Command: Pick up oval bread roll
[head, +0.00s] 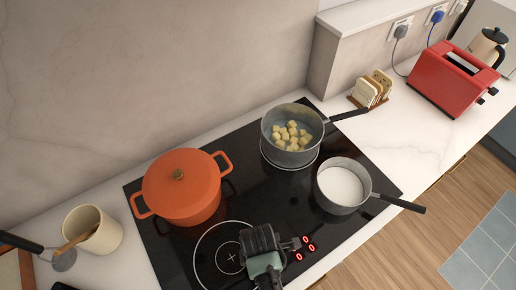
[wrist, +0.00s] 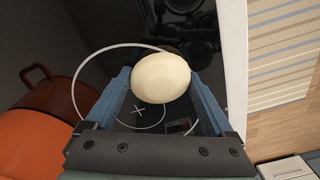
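A pale, smooth, oval bread roll (wrist: 161,78) sits between the fingertips of my gripper (wrist: 160,92) in the wrist view. The blue fingers come up against its left and right sides, so my gripper looks shut on it. The dark hob with a white ring mark shows behind and below the roll. In the head view my gripper (head: 262,246) is over the front of the black hob (head: 150,222), and the roll is hidden there.
An orange lidded pot (head: 181,187) stands left of my gripper. A pan of pale cubes (head: 292,128) and a pan of white contents (head: 341,186) stand to the right. A beige crock (head: 92,230), toast rack (head: 371,90) and red toaster (head: 452,78) are on the counter.

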